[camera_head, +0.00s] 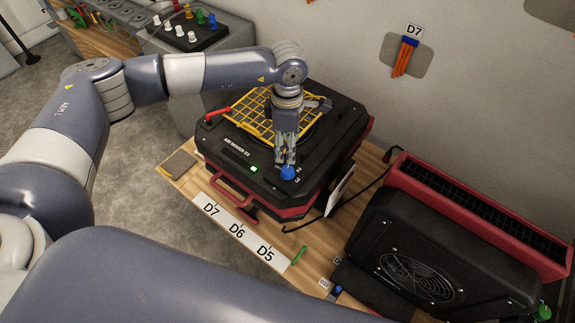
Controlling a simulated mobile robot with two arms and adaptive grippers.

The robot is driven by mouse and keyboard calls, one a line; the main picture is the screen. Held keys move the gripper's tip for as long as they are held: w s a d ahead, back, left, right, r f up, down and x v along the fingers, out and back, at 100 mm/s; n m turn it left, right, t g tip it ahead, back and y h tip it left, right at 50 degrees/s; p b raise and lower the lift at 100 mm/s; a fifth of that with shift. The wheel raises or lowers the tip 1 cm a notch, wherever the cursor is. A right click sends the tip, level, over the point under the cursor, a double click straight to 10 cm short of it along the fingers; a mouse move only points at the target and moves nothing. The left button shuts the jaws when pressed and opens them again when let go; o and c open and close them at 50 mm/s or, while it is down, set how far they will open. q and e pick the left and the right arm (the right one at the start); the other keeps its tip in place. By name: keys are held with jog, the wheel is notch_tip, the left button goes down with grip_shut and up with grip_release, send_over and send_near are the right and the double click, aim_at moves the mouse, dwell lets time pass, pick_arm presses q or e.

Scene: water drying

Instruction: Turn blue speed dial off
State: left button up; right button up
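The blue speed dial (288,173) sits on the top front edge of the black air mover (236,150), near its right corner, with white position numbers beside it. A small green light (253,169) glows to its left. My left gripper (286,163) points down directly over the dial, its fingertips at or just above it. The fingers look close together; I cannot tell whether they touch the dial. The dial's upper part is partly hidden by the fingers. My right gripper is not in view.
The air mover has a yellow grille (262,119) and a red lever (217,113), and stands on a wooden bench. A label strip (237,231) lies in front. A black and red unit (430,255) stands to the right. Orange tags (404,57) hang on the wall.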

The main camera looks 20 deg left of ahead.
aim_at(287, 170)
pick_arm(q)
notch_tip(287, 170, down, 9)
jog(key=p, duration=0.3)
jog(key=shift+s+f, duration=0.1)
jog(key=shift+f, duration=0.65)
jog(key=c, duration=1.1)
jog(key=shift+o, duration=0.2)
